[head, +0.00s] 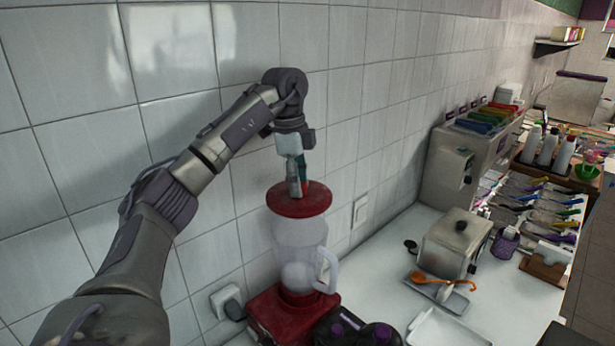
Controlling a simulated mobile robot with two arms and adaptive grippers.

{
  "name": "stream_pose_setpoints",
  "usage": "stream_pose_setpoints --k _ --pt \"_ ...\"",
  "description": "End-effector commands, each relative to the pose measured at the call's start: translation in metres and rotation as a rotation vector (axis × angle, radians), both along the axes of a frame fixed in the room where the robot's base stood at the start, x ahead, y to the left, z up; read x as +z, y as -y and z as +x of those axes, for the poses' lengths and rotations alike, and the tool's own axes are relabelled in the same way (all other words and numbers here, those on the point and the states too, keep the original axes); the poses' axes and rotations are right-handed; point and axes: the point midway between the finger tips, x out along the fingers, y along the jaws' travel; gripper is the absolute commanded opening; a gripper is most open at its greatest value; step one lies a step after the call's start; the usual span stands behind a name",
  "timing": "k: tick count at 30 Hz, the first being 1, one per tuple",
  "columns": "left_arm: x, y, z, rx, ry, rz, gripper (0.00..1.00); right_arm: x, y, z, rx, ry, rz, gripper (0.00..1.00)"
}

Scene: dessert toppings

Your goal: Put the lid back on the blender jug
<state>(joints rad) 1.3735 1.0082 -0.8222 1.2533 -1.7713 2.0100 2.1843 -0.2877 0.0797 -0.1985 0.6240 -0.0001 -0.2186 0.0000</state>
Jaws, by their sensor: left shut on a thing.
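The blender has a clear jug (300,245) with a handle on its right side, standing on a red base (275,315). The round red lid (312,203) is at the top of the jug and looks roughly level. I cannot tell whether it rests on the rim or hangs just above it. My left gripper (297,188) points down from above, shut on the middle of the lid. My right gripper is not in view.
A metal container (455,243) and an orange spoon (446,282) are farther right on the white counter (392,255). A tiled wall is close behind the blender, with a plug (230,302) at its left.

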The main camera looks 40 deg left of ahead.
Motion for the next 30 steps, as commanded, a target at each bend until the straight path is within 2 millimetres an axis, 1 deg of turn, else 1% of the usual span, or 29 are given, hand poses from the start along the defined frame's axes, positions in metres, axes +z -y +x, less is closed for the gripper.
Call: stream_pose_setpoints --k 1,4,8,14,18,24,30 --pt "-0.002 0.0 0.0 -0.001 -0.001 0.0 0.02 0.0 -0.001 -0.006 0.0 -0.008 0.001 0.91" --pt "-0.009 0.001 0.0 -0.001 -0.003 0.0 0.02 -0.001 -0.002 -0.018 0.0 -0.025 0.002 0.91" --pt "-0.021 0.001 0.0 -0.001 -0.004 -0.001 0.02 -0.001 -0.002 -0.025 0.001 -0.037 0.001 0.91" --pt "-0.041 0.0 -0.001 -0.001 -0.004 -0.002 0.02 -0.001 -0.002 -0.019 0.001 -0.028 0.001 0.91" --pt "-0.053 0.0 -0.001 0.0 -0.003 0.001 0.02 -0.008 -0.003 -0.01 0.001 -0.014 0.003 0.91" --pt "-0.062 0.0 0.0 -0.001 -0.001 0.001 0.02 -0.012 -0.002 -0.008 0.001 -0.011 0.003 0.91" --pt "-0.063 0.0 0.0 -0.001 0.0 0.0 0.02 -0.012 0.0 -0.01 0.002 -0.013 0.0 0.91"
